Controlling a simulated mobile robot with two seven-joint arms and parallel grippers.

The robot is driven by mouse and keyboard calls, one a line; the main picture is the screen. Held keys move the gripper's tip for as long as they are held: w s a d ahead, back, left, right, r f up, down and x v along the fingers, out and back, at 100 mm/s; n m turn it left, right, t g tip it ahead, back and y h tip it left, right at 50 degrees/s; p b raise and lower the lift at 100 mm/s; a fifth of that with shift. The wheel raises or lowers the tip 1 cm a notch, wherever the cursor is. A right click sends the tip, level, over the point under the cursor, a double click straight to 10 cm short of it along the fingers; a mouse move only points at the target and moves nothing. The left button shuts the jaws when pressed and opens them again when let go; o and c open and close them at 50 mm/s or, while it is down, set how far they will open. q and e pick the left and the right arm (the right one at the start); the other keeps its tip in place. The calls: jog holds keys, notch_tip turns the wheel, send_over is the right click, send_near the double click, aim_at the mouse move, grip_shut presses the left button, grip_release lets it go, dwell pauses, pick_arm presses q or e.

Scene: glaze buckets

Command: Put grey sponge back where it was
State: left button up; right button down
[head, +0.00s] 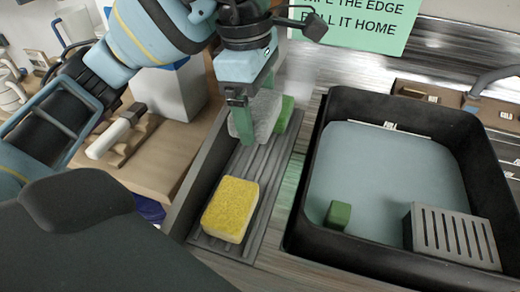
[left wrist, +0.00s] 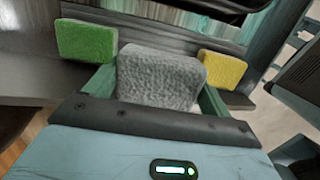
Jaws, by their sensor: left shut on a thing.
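My left gripper (head: 247,128) is shut on the grey sponge (head: 266,108), above the far part of the ribbed dark tray (head: 218,243). In the left wrist view the grey sponge (left wrist: 160,80) sits between the two green fingers. I cannot tell whether its underside touches the tray. A green sponge (head: 284,114) is just beyond it, partly hidden; it shows at left in the left wrist view (left wrist: 87,40). A yellow sponge (head: 230,209) lies on the tray's near end and shows at right in the left wrist view (left wrist: 222,69). My right gripper is not in view.
Right of the tray stands a black-rimmed basin (head: 302,205) of blue-grey liquid, with a small green block (head: 338,215) and a slotted grey block (head: 455,236). A wooden rack with a white-handled tool (head: 108,139) lies left. A green sign (head: 360,22) stands behind.

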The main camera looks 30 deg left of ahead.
pick_arm(q)
send_over(260, 160)
jog(key=f, duration=0.4)
jog(key=shift+a+f, duration=0.2)
jog(key=shift+f, duration=0.65)
notch_tip(260, 160, down, 3)
jog(key=shift+f+b, duration=0.15)
jog(key=shift+b, duration=0.2)
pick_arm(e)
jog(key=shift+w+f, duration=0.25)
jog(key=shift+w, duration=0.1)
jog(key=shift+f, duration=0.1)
